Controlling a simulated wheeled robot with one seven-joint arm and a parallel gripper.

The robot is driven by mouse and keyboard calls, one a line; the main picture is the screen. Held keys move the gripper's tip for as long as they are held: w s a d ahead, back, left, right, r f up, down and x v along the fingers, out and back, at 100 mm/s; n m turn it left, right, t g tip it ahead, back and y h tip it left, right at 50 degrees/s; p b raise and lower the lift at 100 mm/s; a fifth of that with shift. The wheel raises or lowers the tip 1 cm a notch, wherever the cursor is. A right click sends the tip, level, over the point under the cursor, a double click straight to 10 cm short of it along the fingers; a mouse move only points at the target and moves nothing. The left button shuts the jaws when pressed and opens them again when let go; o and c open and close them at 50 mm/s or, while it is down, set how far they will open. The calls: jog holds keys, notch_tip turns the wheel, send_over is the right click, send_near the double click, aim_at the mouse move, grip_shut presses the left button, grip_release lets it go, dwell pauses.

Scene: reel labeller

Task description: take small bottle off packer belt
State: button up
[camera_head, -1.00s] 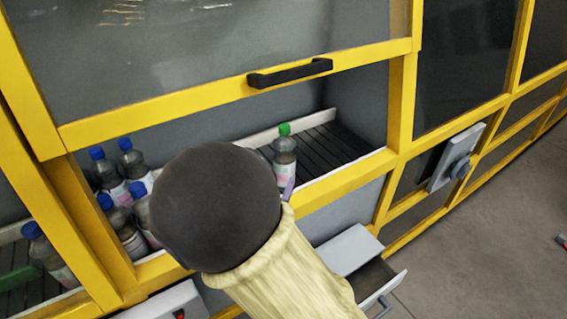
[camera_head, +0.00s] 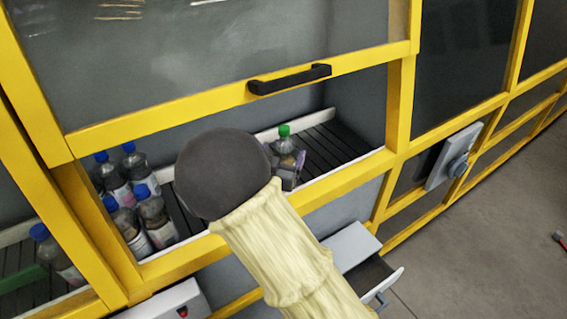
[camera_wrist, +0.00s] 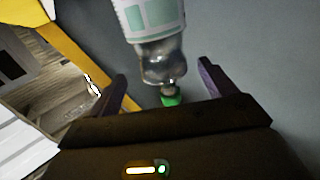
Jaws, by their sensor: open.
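A small bottle with a green cap (camera_head: 285,140) stands on the dark slatted belt (camera_head: 340,140) inside the yellow-framed machine. My gripper (camera_head: 290,168) is at this bottle, and my arm hides part of the bottle and belt. In the wrist view the bottle (camera_wrist: 163,60) appears upside down, its green cap towards my gripper (camera_wrist: 160,85). The two fingers are apart, one on each side of the bottle's neck and cap in the picture. Clear gaps show between the fingers and the bottle.
Several blue-capped bottles (camera_head: 125,200) stand grouped at the left of the opening. The raised window's frame with a black handle (camera_head: 289,79) hangs above my arm. A yellow lower rail (camera_head: 340,188) edges the opening. An open drawer (camera_head: 365,275) sticks out below.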

aim_at(286, 140)
jog(key=x, duration=0.1)
jog(key=p+x, duration=0.1)
jog(key=x, duration=0.1)
jog(key=p+x, duration=0.1)
jog(key=shift+w+a+r, duration=0.15)
jog(key=shift+w+r, duration=0.15)
jog(key=shift+w, duration=0.1)
jog(key=shift+w+f, duration=0.1)
jog(key=shift+w, duration=0.15)
grip_shut()
notch_tip(286, 140, up, 10)
jog(key=shift+r+b, duration=0.1)
jog(key=shift+b, duration=0.45)
dwell(0.6)
